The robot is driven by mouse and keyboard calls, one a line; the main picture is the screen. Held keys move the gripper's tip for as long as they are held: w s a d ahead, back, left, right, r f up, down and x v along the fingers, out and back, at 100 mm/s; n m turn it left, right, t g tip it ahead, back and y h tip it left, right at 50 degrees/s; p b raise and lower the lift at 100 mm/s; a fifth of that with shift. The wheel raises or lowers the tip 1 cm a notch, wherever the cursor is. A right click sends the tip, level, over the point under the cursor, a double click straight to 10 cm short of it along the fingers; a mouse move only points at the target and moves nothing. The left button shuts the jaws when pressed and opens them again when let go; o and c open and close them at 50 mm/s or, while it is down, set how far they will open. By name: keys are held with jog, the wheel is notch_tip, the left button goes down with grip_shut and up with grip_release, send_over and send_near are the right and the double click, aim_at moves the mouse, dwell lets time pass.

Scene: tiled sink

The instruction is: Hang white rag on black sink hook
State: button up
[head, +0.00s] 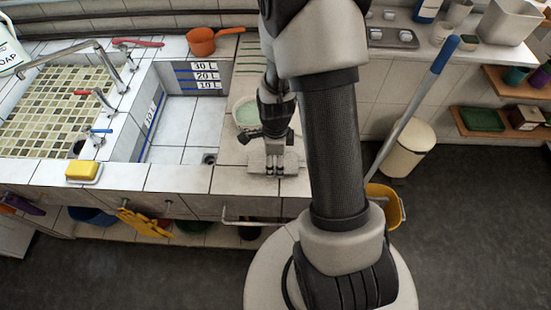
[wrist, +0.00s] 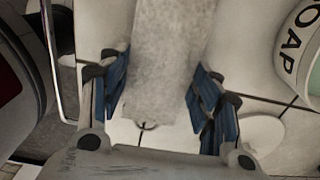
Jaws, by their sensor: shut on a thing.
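My gripper (head: 274,166) is over the tiled counter strip at the right of the sink basin, close to its front edge. The white rag (head: 291,161), greyish and flat, shows at the fingers. No hook is clear in the head view.
A metal rail (head: 250,222) sticks out below the counter front. A yellow sponge (head: 83,170) lies at the left, and a yellow cloth (head: 145,223) hangs below. A yellow bucket (head: 388,208) stands on the right.

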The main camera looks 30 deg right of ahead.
jog(key=o, duration=1.2)
jog(key=shift+c, duration=0.2)
notch_tip(320, 180, up, 24)
jog(key=s+a+n+t+p, duration=0.1)
jog(key=a+n+p, duration=0.2)
jog(key=n+p, duration=0.3)
jog(key=s+a+r+n+t, duration=0.1)
jog(key=s+a+r+n, duration=0.2)
jog(key=s+r+n, duration=0.3)
jog(key=s+a+r+n+t, duration=0.2)
jog(key=s+a+r+n, duration=0.2)
jog(key=n, duration=0.8)
notch_tip(320, 180, up, 2)
jog(key=shift+s+a+r+t+p, duration=0.2)
jog(key=shift+s+a+t+p, duration=0.15)
jog(key=shift+s, duration=0.75)
jog(key=shift+o, duration=0.4)
jog(key=shift+s+n, duration=0.15)
jog(key=shift+n, duration=0.25)
